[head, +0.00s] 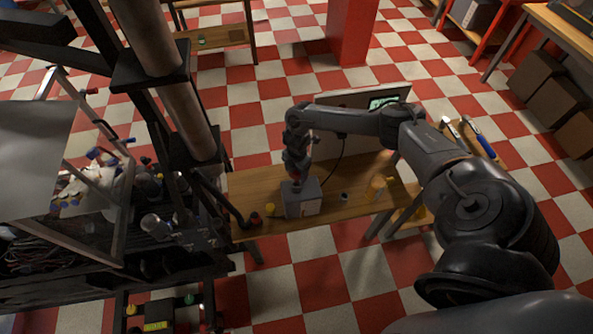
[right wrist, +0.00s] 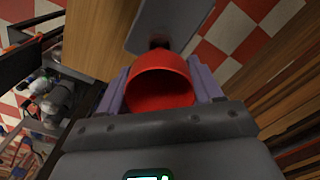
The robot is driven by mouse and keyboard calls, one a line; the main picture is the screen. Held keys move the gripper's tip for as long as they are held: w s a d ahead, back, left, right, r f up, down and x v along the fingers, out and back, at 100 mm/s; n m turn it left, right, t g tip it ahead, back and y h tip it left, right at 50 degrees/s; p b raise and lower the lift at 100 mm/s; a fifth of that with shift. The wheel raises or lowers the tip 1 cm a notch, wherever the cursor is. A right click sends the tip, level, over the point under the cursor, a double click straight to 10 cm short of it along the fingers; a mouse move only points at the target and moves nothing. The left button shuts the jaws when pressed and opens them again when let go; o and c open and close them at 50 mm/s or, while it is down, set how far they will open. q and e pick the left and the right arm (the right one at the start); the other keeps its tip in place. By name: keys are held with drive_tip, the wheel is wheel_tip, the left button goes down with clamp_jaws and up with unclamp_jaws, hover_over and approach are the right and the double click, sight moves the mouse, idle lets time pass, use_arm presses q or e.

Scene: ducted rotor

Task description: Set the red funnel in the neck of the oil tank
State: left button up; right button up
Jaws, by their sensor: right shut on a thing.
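The red funnel (right wrist: 160,85) is held between the purple fingertips of my right gripper (right wrist: 162,90). I look into its wide mouth in the right wrist view, and its spout is hidden. The oil tank (head: 301,200) is a grey box with a pale label on the wooden table. In the head view my right gripper (head: 297,175) points down just over the tank's top. In the right wrist view the grey tank (right wrist: 170,22) and its dark neck (right wrist: 158,43) show just beyond the funnel's rim. I cannot tell whether the spout is in the neck. My left gripper is not in view.
On the table (head: 258,190) stand a yellow item (head: 270,209), a small dark red item (head: 255,218), a small dark cup (head: 344,197) and an amber container (head: 376,187). A cluttered dark rack (head: 110,245) is at left.

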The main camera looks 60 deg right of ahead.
drive_tip(key=shift+f, duration=0.1)
idle(0.3)
drive_tip(key=shift+f+b, duration=0.3)
drive_tip(key=shift+b, duration=0.05)
drive_tip(key=shift+f+b, duration=1.15)
drive_tip(key=shift+f, duration=0.35)
drive_tip(key=shift+f+b, duration=0.8)
drive_tip(key=shift+f, duration=0.25)
drive_tip(key=o, duration=1.1)
drive_tip(key=shift+c, duration=0.2)
drive_tip(key=shift+o, duration=0.2)
